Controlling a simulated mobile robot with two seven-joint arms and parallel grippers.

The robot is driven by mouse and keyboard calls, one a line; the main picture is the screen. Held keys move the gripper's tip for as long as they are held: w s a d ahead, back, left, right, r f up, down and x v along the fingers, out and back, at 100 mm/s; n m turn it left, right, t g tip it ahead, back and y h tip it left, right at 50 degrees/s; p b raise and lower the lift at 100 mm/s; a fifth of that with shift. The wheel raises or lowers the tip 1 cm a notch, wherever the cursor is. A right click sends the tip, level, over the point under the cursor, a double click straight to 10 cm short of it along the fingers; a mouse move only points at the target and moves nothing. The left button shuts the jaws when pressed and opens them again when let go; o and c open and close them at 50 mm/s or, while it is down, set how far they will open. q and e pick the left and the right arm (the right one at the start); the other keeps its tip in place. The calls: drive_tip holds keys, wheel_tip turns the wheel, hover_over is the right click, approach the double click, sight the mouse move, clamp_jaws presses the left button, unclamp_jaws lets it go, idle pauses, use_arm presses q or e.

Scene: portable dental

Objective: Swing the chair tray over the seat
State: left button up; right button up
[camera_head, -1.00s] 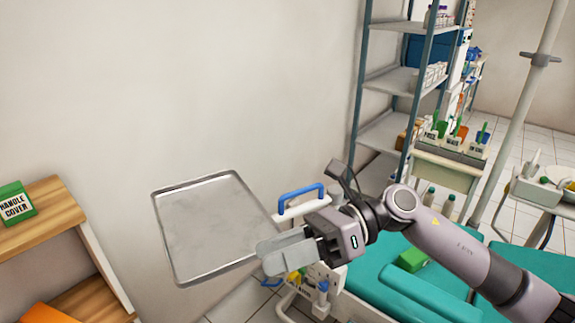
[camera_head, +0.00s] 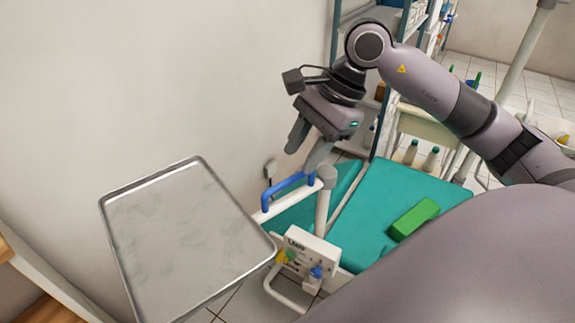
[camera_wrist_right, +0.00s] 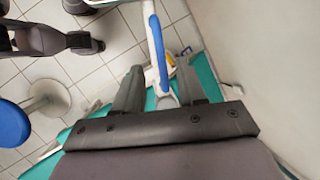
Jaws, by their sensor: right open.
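The chair tray (camera_head: 185,240) is a flat grey metal tray with a raised rim, at the left in the head view, beside the seat. A blue handle (camera_head: 284,190) sits on its white support arm (camera_head: 292,206), right of the tray. The teal seat (camera_head: 375,205) lies further right, partly hidden by my arm. My right gripper (camera_head: 307,152) is open, its fingers pointing down at the handle's far end. In the right wrist view the blue handle (camera_wrist_right: 156,45) runs between the spread fingers (camera_wrist_right: 160,76). Contact cannot be told. My left gripper is not in view.
A green box (camera_head: 414,218) lies on the seat. A white control unit (camera_head: 308,252) hangs below the handle. The wall is close behind the tray. A blue round stool (camera_wrist_right: 14,124) shows in the wrist view. A shelf rack stands at the back.

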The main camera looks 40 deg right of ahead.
sight(286, 181)
drive_tip(key=shift+p+x, duration=0.3)
drive_tip(key=shift+x, duration=2.4)
clamp_jaws()
